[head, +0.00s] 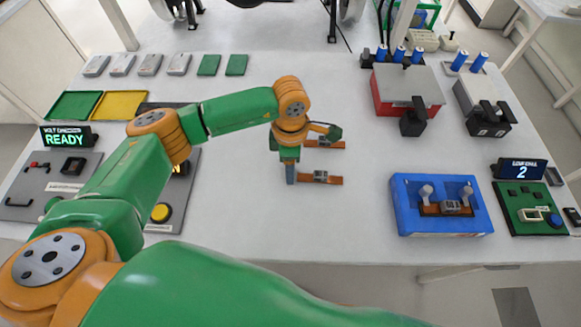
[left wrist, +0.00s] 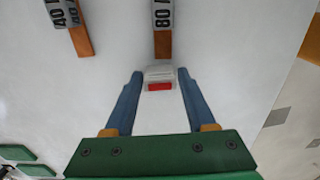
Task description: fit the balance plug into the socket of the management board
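My left gripper (head: 290,181) points down over the middle of the table, at the left end of the nearer fuse strip. In the left wrist view its two blue fingers (left wrist: 161,72) stand apart, with a small white and red plug (left wrist: 160,79) between their tips. The plug about fills the gap, and the fingers appear to touch both its sides. In the head view the plug is hidden by the gripper. The green management board (head: 518,224) lies at the far right, with a pale socket (head: 532,214) on it. My right gripper is not in view.
Two copper fuse strips, marked 80 (head: 333,180) and 40 (head: 338,145), lie right of the gripper. A blue box (head: 445,226) stands between them and the board. A red unit (head: 388,95) stands behind.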

